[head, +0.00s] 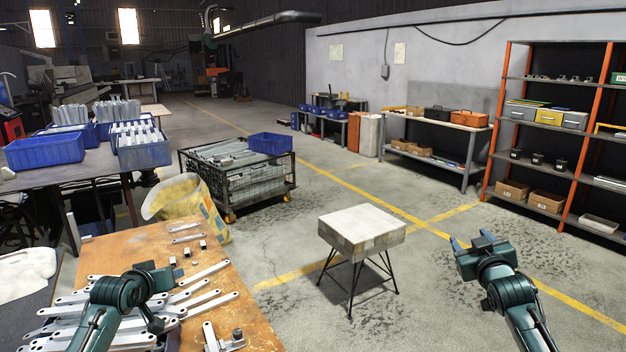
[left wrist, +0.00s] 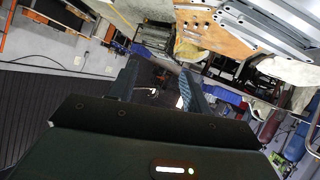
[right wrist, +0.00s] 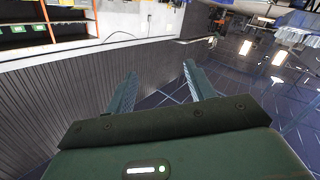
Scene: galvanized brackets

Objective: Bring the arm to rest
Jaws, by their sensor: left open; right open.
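My right gripper (head: 472,243) is in the air at the lower right of the head view, right of the block-topped stool. In the right wrist view its two fingers (right wrist: 160,88) are apart with nothing between them. My left arm reaches over the wooden table at the lower left of the head view, with the left gripper (head: 160,280) above the metal brackets (head: 210,272). In the left wrist view its fingers (left wrist: 160,82) are apart and empty. The left fingertips are partly hidden in the head view.
The wooden table (head: 135,250) holds several galvanized brackets and small dark parts. A stool (head: 362,232) stands mid-floor. A wire cart (head: 240,185) and blue bins (head: 45,152) are behind at left. Orange-framed shelves (head: 500,120) stand at right. Floor around the right gripper is clear.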

